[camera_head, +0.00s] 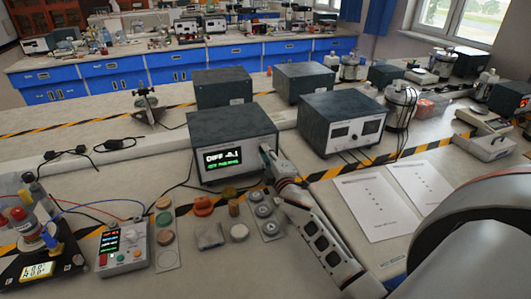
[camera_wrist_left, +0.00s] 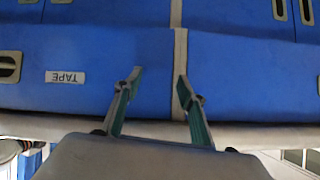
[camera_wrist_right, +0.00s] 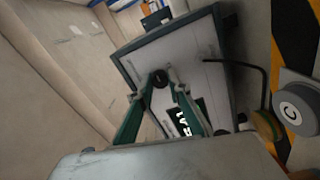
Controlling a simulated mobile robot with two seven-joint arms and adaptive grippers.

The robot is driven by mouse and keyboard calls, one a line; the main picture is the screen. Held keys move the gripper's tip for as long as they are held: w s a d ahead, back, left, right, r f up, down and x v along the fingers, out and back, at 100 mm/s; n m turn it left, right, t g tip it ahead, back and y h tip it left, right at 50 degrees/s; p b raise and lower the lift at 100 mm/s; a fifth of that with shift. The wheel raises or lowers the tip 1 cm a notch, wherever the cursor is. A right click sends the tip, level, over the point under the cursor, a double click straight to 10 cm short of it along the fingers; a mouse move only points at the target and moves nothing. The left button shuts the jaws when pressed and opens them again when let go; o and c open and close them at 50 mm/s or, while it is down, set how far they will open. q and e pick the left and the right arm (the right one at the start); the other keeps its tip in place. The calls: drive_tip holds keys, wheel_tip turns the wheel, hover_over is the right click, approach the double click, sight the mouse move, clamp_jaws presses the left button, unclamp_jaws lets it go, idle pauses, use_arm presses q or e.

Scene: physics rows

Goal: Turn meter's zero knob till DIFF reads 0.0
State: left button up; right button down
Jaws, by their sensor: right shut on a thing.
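The meter (camera_head: 232,122), a dark boxy instrument, stands on the bench in the middle of the head view. Its lit display (camera_head: 221,160) shows DIFF with a small value that seems to end in .1, above a green line too small to read. My right gripper (camera_head: 266,150) is at the right side of the meter's front. In the right wrist view its fingers are shut on the black zero knob (camera_wrist_right: 159,78); the gripper hides the knob in the head view. My left gripper (camera_wrist_left: 158,75) is open and empty, before blue drawers.
A second instrument (camera_head: 342,122) stands to the right, with paper sheets (camera_head: 378,205) in front of it. Round pieces, including an orange one (camera_head: 203,206), lie before the meter. A small control box (camera_head: 122,246) with cables is at the left. Striped tape crosses the bench.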

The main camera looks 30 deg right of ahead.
drive_tip(key=shift+m, duration=0.7)
drive_tip(key=c, duration=1.9)
unclamp_jaws()
drive_tip(key=v, duration=1.2)
drive_tip(key=shift+s+f, duration=0.15)
